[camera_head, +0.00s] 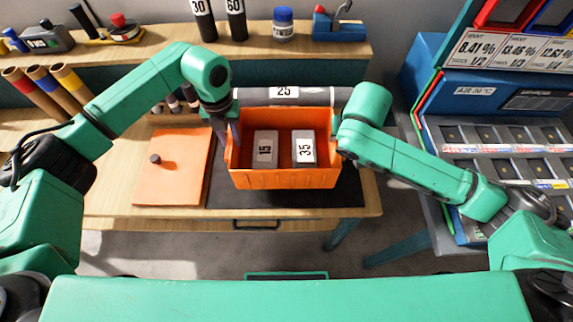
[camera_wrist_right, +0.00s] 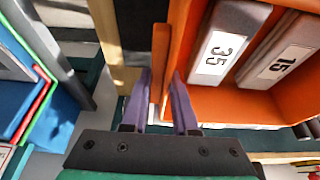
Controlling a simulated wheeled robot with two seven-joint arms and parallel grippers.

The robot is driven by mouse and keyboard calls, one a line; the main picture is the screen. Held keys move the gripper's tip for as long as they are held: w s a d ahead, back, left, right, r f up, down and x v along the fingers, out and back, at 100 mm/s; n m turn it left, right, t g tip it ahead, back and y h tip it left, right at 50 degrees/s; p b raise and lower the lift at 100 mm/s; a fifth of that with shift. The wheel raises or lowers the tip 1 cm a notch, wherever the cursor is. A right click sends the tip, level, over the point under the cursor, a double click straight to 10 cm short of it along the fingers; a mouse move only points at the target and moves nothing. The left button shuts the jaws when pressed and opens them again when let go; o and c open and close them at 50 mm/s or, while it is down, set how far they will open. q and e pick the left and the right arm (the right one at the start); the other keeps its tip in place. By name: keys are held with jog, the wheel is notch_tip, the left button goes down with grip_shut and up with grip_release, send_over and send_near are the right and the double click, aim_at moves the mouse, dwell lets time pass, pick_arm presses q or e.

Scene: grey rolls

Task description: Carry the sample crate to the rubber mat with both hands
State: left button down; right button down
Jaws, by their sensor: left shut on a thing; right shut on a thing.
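The orange sample crate (camera_head: 285,180) is over the dark rubber mat (camera_head: 347,192). I cannot tell whether its base touches the mat. It looks roughly level and holds two grey blocks, marked 15 (camera_head: 264,149) and 35 (camera_head: 304,149). My left gripper (camera_head: 233,140) is shut on the crate's left wall. My right gripper (camera_wrist_right: 160,95) is shut on the opposite wall, with one purple finger on each side of the orange edge in the right wrist view. In the head view, my right arm mostly hides that gripper's fingers.
An orange board (camera_head: 172,175) with a small dark knob lies left of the mat. A grey roll marked 25 (camera_head: 284,93) lies behind the crate. A rack of panels and bins (camera_head: 490,135) stands at the right. Bare wood shows along the table's front edge.

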pick_arm(q)
jog(key=shift+a, duration=0.1)
pick_arm(e)
jog(key=shift+a+r, duration=0.1)
pick_arm(q)
jog(key=shift+f, duration=0.1)
